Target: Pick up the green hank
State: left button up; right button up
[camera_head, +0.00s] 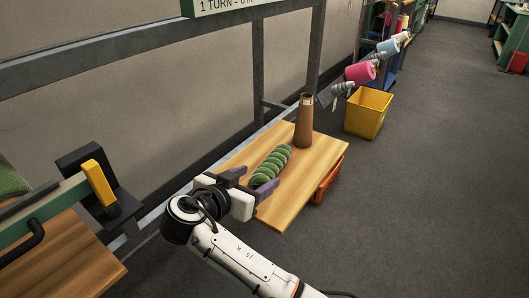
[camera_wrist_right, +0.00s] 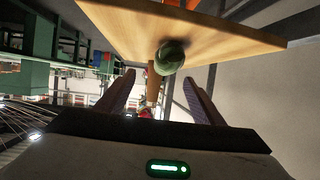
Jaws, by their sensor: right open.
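The green hank (camera_head: 271,165) is a twisted roll lying on a small wooden shelf (camera_head: 318,158). In the right wrist view the hank (camera_wrist_right: 171,56) shows end-on, ahead of and between my fingers. My right gripper (camera_head: 254,178) is open at the hank's near end, with its purple fingers to either side of that end. In the right wrist view the open right gripper (camera_wrist_right: 152,88) has nothing between its fingertips. Whether the fingers touch the hank I cannot tell. My left gripper is not in view.
A brown cone (camera_head: 304,122) stands upright on the shelf behind the hank. A yellow bin (camera_head: 368,112) is on the floor beyond, with pink (camera_head: 360,73) and blue spools above it. An orange bin (camera_head: 328,180) hangs under the shelf. Grey frame posts border the left side.

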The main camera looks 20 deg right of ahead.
aim_at(270, 165)
jog(key=x, duration=0.4)
jog(key=shift+w+r, duration=0.1)
jog(key=shift+w, duration=0.25)
jog(key=x, duration=0.6)
jog(key=shift+w+a+f, duration=0.1)
jog(key=shift+w+f, duration=0.1)
jog(key=shift+w, duration=0.2)
jog(key=c, duration=1.2)
